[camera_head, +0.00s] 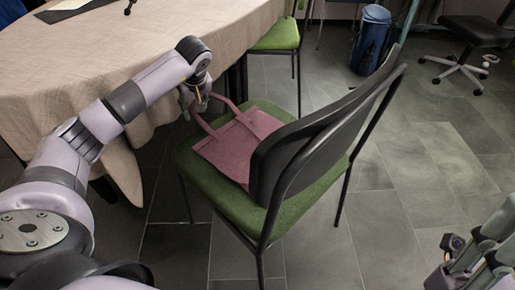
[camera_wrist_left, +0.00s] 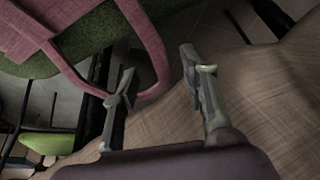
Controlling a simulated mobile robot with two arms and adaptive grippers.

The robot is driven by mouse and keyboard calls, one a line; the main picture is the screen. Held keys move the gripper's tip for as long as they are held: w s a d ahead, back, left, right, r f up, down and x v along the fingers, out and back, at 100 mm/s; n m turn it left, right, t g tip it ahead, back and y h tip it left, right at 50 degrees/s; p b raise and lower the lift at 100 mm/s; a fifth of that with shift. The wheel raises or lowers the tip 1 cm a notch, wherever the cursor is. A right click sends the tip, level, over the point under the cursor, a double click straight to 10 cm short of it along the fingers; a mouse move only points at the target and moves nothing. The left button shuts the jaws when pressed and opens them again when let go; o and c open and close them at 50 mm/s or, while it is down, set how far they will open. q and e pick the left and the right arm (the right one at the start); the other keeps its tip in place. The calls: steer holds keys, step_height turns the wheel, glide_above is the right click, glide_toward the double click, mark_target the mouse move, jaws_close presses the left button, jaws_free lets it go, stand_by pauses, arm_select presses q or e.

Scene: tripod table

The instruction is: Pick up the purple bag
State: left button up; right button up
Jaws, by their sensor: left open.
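The purple bag (camera_head: 222,152) lies on the green seat of a chair (camera_head: 190,172), partly hidden behind the chair's backrest. Its handle (camera_head: 202,122) loops out toward the table side. My left gripper (camera_head: 196,104) is at that handle, open. In the left wrist view the bag (camera_wrist_left: 22,28) is at the upper left. There one strand of the handle (camera_wrist_left: 157,68) shows between the two open fingers of my left gripper (camera_wrist_left: 162,85); I cannot tell whether they touch it. My right gripper (camera_head: 484,252) shows only partly at the lower right, away from the bag.
A table with a beige cloth (camera_head: 90,60) stands at the left, close to my left arm and gripper. Another green chair (camera_head: 278,36) stands behind. A blue bag (camera_head: 371,40) and an office chair (camera_head: 478,32) are farther back.

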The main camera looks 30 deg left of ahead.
mark_target(196, 115)
arm_select(q)
steer(key=b+x, duration=0.1)
steer(key=x, duration=0.2)
steer(key=b+x, duration=0.1)
steer(key=shift+d+f+b, duration=0.3)
steer(key=shift+f+b, duration=0.05)
steer(key=shift+f, duration=0.05)
steer(key=shift+a+f, duration=0.2)
steer(key=shift+f, duration=0.1)
steer(key=shift+r, duration=0.1)
jaws_close()
